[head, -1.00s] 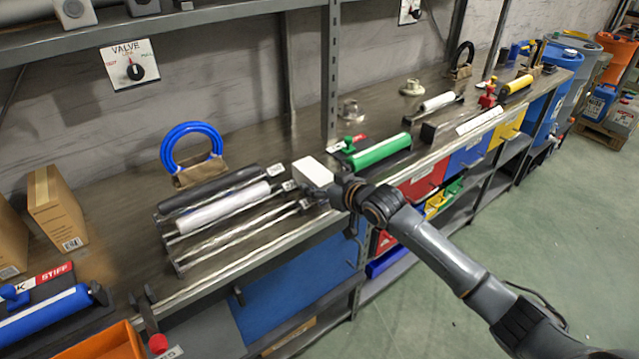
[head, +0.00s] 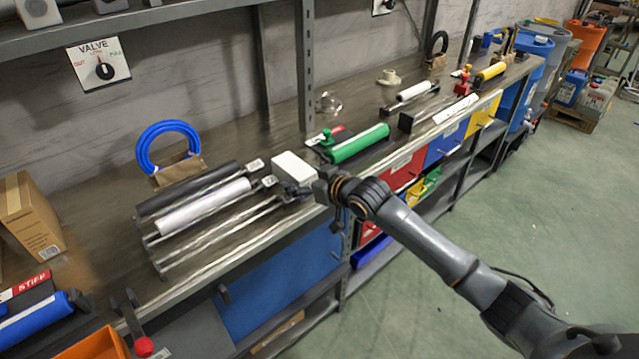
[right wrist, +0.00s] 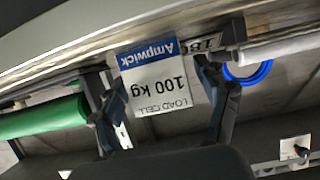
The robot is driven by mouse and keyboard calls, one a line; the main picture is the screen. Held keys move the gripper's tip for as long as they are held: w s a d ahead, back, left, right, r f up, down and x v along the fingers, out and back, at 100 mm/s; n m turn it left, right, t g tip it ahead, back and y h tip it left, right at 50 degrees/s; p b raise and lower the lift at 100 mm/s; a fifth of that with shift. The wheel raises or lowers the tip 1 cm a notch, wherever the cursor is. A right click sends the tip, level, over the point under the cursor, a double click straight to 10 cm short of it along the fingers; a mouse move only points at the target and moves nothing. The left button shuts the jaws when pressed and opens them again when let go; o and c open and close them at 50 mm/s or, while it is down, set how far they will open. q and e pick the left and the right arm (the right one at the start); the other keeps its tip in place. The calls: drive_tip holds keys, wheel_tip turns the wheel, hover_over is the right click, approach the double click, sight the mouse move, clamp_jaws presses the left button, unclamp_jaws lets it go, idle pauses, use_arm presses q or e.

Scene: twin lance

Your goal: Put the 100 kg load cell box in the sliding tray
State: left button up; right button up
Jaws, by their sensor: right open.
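The 100 kg load cell box (head: 293,167) is a small white box on the bench, just right of a rack of rolls. In the right wrist view its blue and white label (right wrist: 158,82) reads upside down. My right gripper (head: 292,191) is at the box's near side. In the right wrist view, my right gripper's fingers (right wrist: 158,100) stand apart, one on each side of the box, open. Contact cannot be told. I cannot tell which part is the sliding tray. My left gripper is not in view.
The rack holds a black and a white roll (head: 203,206) left of the box. A green cylinder (head: 358,143) lies to its right. A blue ring (head: 168,130) stands behind. Red, blue and yellow bin fronts (head: 446,143) line the shelf below the bench edge.

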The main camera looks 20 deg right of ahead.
drive_tip(key=v, duration=1.1)
drive_tip(key=d+f+m+g+h, duration=0.1)
drive_tip(key=d+f, duration=0.2)
drive_tip(key=f, duration=0.7)
drive_tip(key=d+f+m+g+h, duration=0.1)
drive_tip(key=d+f+h, duration=0.15)
drive_tip(key=f, duration=0.65)
drive_tip(key=s+d+f+g, duration=0.1)
drive_tip(key=s+f, duration=0.3)
drive_tip(key=f, duration=0.3)
drive_tip(key=s+d+f+m+g+h, duration=0.1)
drive_tip(key=s+f, duration=0.3)
drive_tip(key=f, duration=0.4)
drive_tip(key=s+d+f+g, duration=0.1)
drive_tip(key=s+f, duration=0.3)
drive_tip(key=f, duration=0.3)
drive_tip(key=s+a+f+g, duration=0.2)
drive_tip(key=s+f, duration=0.4)
drive_tip(key=s, duration=0.6)
drive_tip(key=s+a+f+n+g, duration=0.1)
drive_tip(key=s+a+f, duration=0.3)
drive_tip(key=s, duration=0.9)
drive_tip(key=s+a+f+g, duration=0.2)
drive_tip(key=s+f+g, duration=0.1)
drive_tip(key=s+f, duration=0.7)
drive_tip(key=s, duration=0.2)
drive_tip(key=shift+s+a+g, duration=0.4)
drive_tip(key=shift+o, duration=0.4)
